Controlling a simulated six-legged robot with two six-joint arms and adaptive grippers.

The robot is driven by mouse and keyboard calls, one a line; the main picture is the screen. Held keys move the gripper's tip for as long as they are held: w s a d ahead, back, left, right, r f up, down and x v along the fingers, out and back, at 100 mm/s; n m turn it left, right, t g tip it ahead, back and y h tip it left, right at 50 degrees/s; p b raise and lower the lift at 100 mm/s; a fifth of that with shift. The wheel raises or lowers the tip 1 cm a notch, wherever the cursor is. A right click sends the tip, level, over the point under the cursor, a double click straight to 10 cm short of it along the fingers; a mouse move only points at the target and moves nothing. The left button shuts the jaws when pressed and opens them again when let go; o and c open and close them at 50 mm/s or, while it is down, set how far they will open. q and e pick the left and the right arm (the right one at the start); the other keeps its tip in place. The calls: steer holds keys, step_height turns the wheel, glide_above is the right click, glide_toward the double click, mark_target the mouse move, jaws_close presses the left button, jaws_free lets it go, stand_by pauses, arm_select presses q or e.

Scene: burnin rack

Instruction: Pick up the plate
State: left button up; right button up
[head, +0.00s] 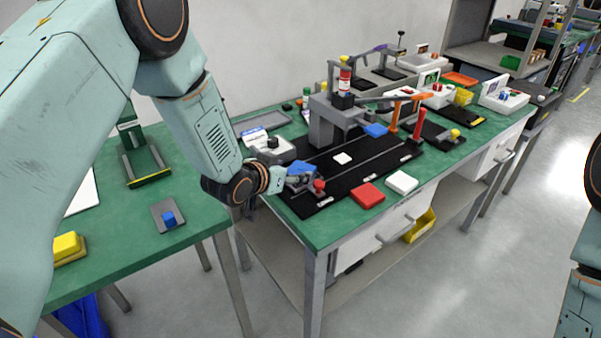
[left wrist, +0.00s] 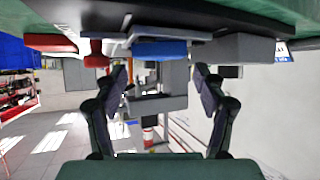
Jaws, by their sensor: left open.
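My left gripper (head: 302,182) is open at the front left of the black mat on the bench. It is beside a blue block-like piece (head: 301,167) and a red knob (head: 319,185). In the left wrist view, which looks upside down, the blue piece (left wrist: 160,50) lies ahead between my open fingers (left wrist: 161,84), with nothing between the tips. Which is the plate I cannot tell.
A grey press-like fixture (head: 331,125) stands on the mat, with an orange-handled clamp (head: 394,112) to its right. The left bench (head: 115,208) holds a green stand (head: 145,160). The floor aisle at right is clear.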

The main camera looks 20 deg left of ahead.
mark_target(300, 170)
arm_select(q)
steer(key=x, duration=0.4)
steer(key=shift+s+f, duration=0.1)
steer(key=shift+s, duration=0.1)
steer(key=shift+c, duration=0.2)
